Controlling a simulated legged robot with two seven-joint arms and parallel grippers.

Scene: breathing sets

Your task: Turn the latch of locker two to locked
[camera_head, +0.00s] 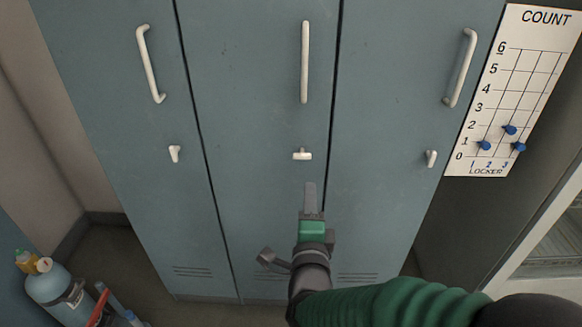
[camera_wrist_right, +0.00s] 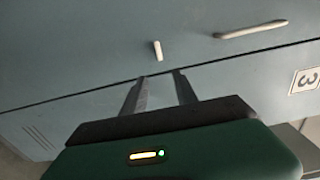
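Locker two is the middle blue-grey door (camera_head: 255,90); its small white latch (camera_head: 302,155) lies crosswise below a long upright white handle (camera_head: 304,62). The latch also shows in the right wrist view (camera_wrist_right: 157,50), apart from the fingers. My right gripper (camera_head: 310,190) is in front of the middle door, just below the latch in the head view. In the wrist view its two grey fingers (camera_wrist_right: 160,88) are spread with an empty gap between them. My left gripper is in neither view.
The left latch (camera_head: 174,153) and right latch (camera_head: 431,158) stand roughly upright. A COUNT board (camera_head: 535,60) with blue pegs hangs at the right. A gas cylinder (camera_head: 58,292) stands lower left.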

